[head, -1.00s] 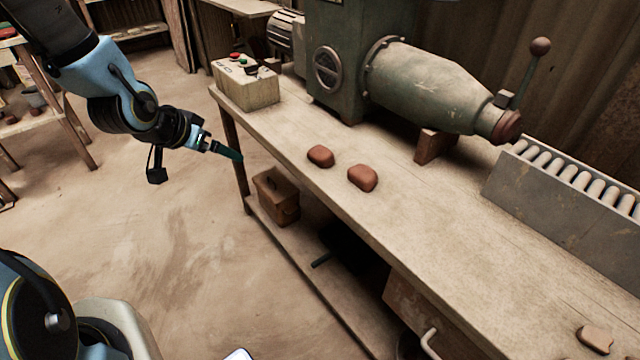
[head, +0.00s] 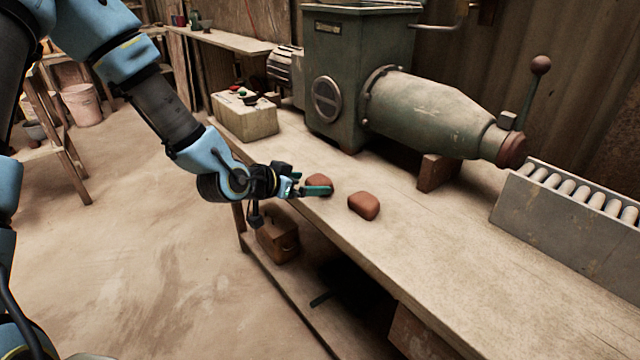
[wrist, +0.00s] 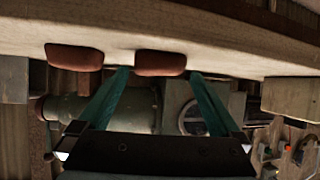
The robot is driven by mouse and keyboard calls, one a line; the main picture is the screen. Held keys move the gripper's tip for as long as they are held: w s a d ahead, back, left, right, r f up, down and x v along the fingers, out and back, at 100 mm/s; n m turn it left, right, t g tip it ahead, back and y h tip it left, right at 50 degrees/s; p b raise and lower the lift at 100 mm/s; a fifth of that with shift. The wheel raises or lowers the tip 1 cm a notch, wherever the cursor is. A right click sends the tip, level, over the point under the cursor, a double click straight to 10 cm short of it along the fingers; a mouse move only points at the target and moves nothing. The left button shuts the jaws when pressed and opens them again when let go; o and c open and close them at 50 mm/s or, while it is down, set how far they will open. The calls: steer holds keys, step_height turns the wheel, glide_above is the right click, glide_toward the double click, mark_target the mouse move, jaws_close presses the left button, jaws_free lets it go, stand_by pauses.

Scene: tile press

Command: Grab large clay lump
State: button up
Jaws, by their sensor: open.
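Two reddish-brown clay lumps lie near the front edge of the workbench. The right lump (head: 364,206) looks somewhat larger in the head view; it is at left in the wrist view (wrist: 75,57). The left lump (head: 319,181) is partly hidden behind my gripper (head: 316,191). In the wrist view, where the bench is at the top, this left lump (wrist: 160,63) shows between the tips of my open gripper (wrist: 160,76). My gripper is empty, at the bench's front edge. I cannot tell whether it touches the lump.
The workbench (head: 440,250) carries a green press (head: 430,110), a control box (head: 246,117) at left and a roller conveyor (head: 560,230) at right. A wooden box (head: 278,240) stands on the lower shelf. The bench surface right of the lumps is clear.

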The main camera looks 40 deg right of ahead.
mark_target(315, 182)
steer(key=x, duration=0.3)
steer(key=shift+d, duration=0.2)
steer(key=c, duration=1.3)
steer(key=shift+r, duration=0.1)
